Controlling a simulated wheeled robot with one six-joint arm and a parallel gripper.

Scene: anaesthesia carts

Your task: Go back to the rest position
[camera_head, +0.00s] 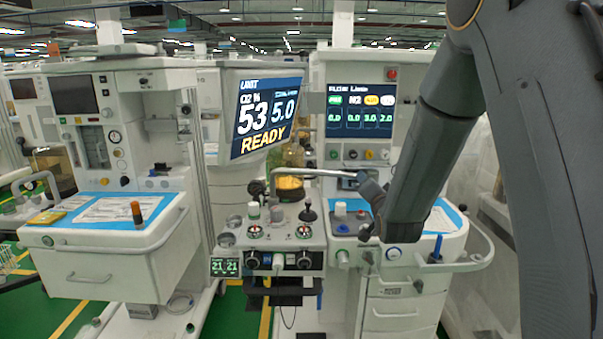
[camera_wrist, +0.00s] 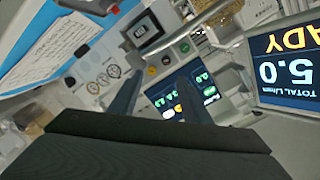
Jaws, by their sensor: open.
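My gripper (camera_wrist: 157,92) shows in the wrist view with its two dark fingers apart and nothing held between them. Behind the fingers, that view shows a cart's dark screen (camera_wrist: 185,92) with green and yellow figures, tilted by the camera's angle. In the head view, my arm comes down from the upper right, and its wrist end is in front of the right-hand cart (camera_head: 395,311), over its worktop. The fingers are hard to make out there. My arm covers part of that cart's worktop and upper body.
A middle console (camera_head: 285,240) with knobs and gauges stands left of my wrist, under a large tilted monitor (camera_head: 264,115) reading READY. A pale bent tube (camera_head: 322,172) runs close to my wrist. Another cart (camera_head: 100,265) stands at the left. Green floor shows between the carts.

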